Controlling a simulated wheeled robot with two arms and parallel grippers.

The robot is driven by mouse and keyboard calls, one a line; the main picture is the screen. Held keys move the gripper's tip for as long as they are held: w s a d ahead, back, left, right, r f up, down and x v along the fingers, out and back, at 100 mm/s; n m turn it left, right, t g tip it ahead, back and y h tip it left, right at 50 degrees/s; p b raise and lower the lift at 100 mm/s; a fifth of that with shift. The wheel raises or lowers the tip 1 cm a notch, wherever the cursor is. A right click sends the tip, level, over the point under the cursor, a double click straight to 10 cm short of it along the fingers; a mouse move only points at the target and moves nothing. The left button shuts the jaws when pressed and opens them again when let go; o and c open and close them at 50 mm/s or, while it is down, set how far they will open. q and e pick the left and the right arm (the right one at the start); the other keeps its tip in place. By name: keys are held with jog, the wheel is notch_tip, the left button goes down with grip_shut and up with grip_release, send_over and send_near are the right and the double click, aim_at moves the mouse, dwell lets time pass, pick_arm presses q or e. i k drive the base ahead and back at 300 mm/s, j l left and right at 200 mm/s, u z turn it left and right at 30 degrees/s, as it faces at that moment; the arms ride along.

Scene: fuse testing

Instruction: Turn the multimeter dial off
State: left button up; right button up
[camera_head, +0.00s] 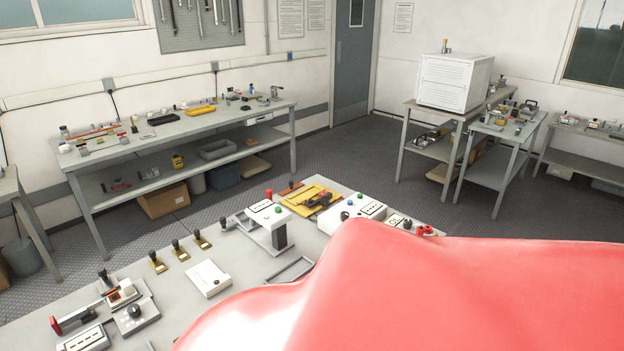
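No multimeter can be told for certain. A grey box with a black round knob (135,312) sits at the front left of the near workbench (232,319). A small white-faced box (396,221) with dark round parts and red posts stands at the bench's right. Neither knob's setting can be read. A large smooth red surface (430,295), very near the camera, covers the lower right and hides much of the bench; I cannot tell what it is. Neither of my grippers is in view.
The near bench also holds a white box (208,279), several black-handled brass switches, a tall grey device (262,225), and a yellow tray (312,200). A second bench (180,127) stands along the left wall. Open dark floor (345,165) lies between the benches.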

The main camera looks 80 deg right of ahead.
aim_at(408, 224)
jog(key=j+z, duration=0.1)
jog(key=z, duration=2.15)
jog(key=i+z, duration=0.1)
jog(key=z, duration=1.05)
jog(key=i+l, duration=1.55)
jog(key=l, duration=0.15)
jog(key=i+l+u, duration=0.4)
jog(key=l+u, duration=0.2)
jog(key=i+l+u, duration=0.3)
jog(key=l+u, duration=0.35)
jog(key=u, duration=0.3)
